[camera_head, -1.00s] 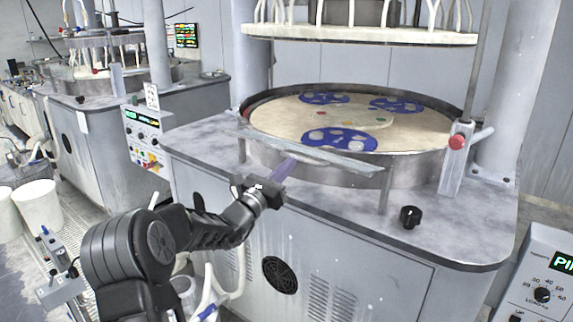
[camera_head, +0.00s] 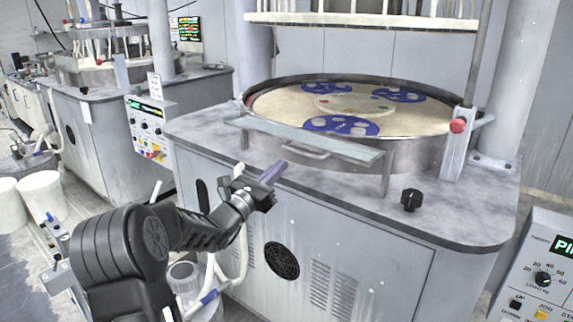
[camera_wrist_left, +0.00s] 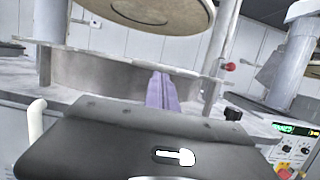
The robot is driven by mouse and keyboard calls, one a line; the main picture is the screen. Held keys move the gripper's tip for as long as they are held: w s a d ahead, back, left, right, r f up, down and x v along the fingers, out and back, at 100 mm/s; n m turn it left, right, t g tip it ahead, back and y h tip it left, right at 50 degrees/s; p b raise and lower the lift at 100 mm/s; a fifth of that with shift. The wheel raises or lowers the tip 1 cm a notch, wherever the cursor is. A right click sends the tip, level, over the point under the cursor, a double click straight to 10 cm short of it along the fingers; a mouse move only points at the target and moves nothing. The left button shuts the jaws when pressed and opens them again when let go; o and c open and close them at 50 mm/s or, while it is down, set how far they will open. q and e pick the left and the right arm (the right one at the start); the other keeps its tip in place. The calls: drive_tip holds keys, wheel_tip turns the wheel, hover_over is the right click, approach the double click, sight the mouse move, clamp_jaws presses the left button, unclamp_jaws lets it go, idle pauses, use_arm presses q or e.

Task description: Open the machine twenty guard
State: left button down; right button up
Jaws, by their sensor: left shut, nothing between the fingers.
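The guard (camera_head: 350,150) is a grey flat bar across the front of the round platen, with a small handle (camera_head: 305,152) on its front side. Its broad face shows, carried on posts above the worktop. My left gripper (camera_head: 274,171) is shut and empty, its purple fingers pointing up toward the guard from just in front of and below the handle, apart from it in the head view. In the left wrist view the shut fingers (camera_wrist_left: 161,90) point at the machine's front; the gap to the guard is unclear there. My right gripper is out of view.
The platen (camera_head: 275,108) carries blue discs. A red knob (camera_head: 458,125) is on a post at right, and a black knob (camera_head: 411,200) sits on the worktop. A panel marked twenty (camera_head: 545,265) stands lower right. White buckets (camera_head: 42,195) are at left.

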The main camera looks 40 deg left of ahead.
use_arm(q)
drive_tip(key=v, duration=0.6)
drive_tip(key=shift+s+f+b, duration=0.15)
drive_tip(key=shift+f+b, duration=0.15)
drive_tip(key=shift+b, duration=0.15)
drive_tip(key=shift+a, duration=0.1)
drive_tip(key=w+d+f+t+b, duration=0.2)
drive_tip(key=d+f+b, duration=0.5)
drive_tip(key=b, duration=0.7)
drive_tip(key=shift+w+f+t+b, duration=0.2)
drive_tip(key=shift+f+t+b, duration=0.1)
drive_tip(key=shift+f+t, duration=0.25)
